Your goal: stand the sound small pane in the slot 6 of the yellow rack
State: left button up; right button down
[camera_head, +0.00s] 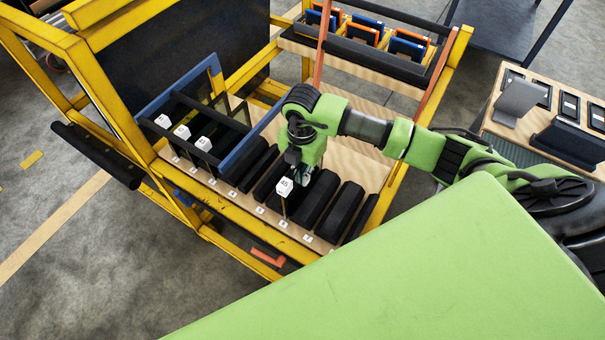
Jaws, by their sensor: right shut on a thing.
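The yellow rack (222,217) is a trolley frame with a wooden shelf. Black padded blocks form a row of slots along it, with small white labels on the front edge, too small to read. My right gripper (303,178) comes in from the right over the shelf and is shut on a small pane, which carries a white tag (284,186) reading about 45. The pane is seen nearly edge-on among the black blocks, mostly hidden by the gripper and tag. I cannot tell whether it touches the slot bottom. My left gripper is not in view.
Several tagged panes stand in the left slots beside a blue frame (236,150). A higher shelf (350,62) holds blue and orange frames. A wooden table (494,129) with dark plates and stands is at the right. Orange uprights flank my arm.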

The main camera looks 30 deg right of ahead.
jog(key=shift+f+b, duration=0.45)
jog(key=shift+f, duration=0.15)
dwell(0.3)
jog(key=c, duration=2.2)
grip_release()
jog(key=shift+o, duration=0.2)
notch_tip(320, 180, up, 12)
jog(key=shift+r, duration=0.1)
